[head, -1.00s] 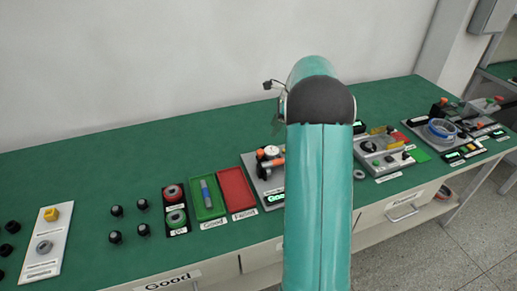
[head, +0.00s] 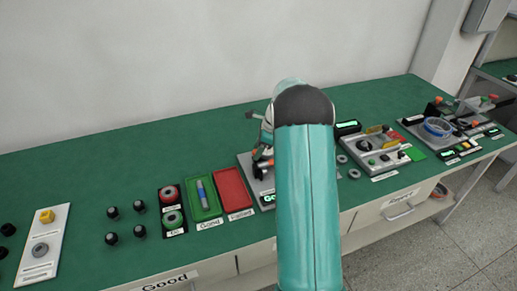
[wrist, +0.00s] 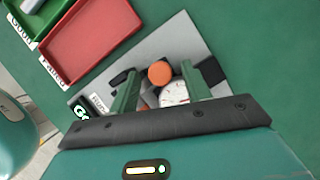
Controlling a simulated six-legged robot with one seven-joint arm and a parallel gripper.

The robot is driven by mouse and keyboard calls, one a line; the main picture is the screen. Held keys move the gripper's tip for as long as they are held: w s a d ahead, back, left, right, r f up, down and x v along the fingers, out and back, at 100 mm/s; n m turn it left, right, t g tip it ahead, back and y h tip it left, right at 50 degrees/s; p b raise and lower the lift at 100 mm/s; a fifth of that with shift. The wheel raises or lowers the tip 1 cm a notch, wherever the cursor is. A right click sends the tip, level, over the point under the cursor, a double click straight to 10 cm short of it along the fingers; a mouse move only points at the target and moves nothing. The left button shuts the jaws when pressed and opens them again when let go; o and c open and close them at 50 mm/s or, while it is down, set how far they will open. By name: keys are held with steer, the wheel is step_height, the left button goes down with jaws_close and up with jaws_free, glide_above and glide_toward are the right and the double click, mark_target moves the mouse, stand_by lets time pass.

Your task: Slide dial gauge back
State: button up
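The dial gauge (wrist: 174,93), with a round white face, sits on a grey station plate (wrist: 190,32) in the wrist view. An orange round knob (wrist: 160,73) is beside it. My gripper (wrist: 160,68) is open above the station, with its two green fingers spread on either side of the gauge and knob. I cannot tell whether either finger touches them. My gripper's palm hides the near part of the station. In the head view, my gripper (head: 262,152) is over the station plate (head: 243,163), and the gauge face is hidden behind it.
A red tray (head: 233,190) and a green tray holding a blue piece (head: 203,190) lie left of the station. Another grey fixture (head: 372,150) stands to the right. A dark block (wrist: 212,70) is beside the right finger. Green bench (head: 110,170) behind the trays is clear.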

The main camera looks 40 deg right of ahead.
jaws_close()
steer(key=shift+w+d, duration=0.2)
steer(key=shift+w, duration=0.5)
steer(key=shift+w+d, duration=0.15)
steer(key=shift+w, duration=0.55)
steer(key=shift+w+r, duration=0.15)
steer(key=shift+w, duration=0.15)
steer(key=shift+c, duration=1.6)
jaws_free()
steer(key=o, duration=0.4)
steer(key=shift+w+d, duration=0.1)
steer(key=shift+w, duration=0.1)
steer(key=shift+c, duration=0.2)
steer(key=shift+s, duration=0.2)
steer(key=v, duration=1.3)
steer(key=shift+r, duration=0.35)
